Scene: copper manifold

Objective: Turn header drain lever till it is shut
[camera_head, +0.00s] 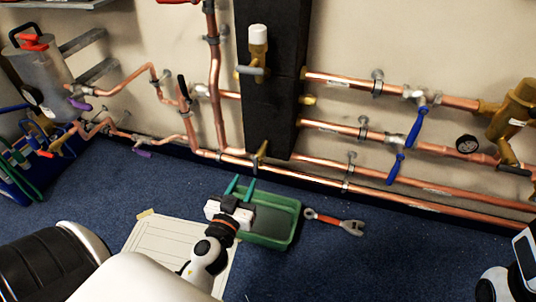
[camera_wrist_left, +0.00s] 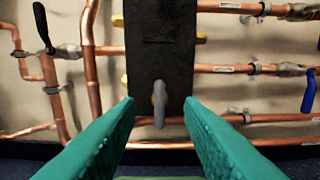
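The black header block (camera_head: 275,75) stands upright against the wall. At its foot a small lever (camera_head: 261,152) juts out, which I take for the header drain lever. In the left wrist view the lever (camera_wrist_left: 160,103) is grey, hangs roughly vertical and is centred between my fingers. My left gripper (camera_head: 243,180) has two teal fingers spread apart. It is open and empty, in front of and below the lever, and does not appear to touch it. The wrist view also shows both fingertips (camera_wrist_left: 160,112) pointing at the block.
Copper pipes (camera_head: 400,180) run along the wall on both sides, with blue levers (camera_head: 416,128) at right. A green tray (camera_head: 287,240), a wrench (camera_head: 335,221) and a paper sheet (camera_head: 150,240) lie on the blue floor. A grey tank (camera_head: 45,75) stands at left.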

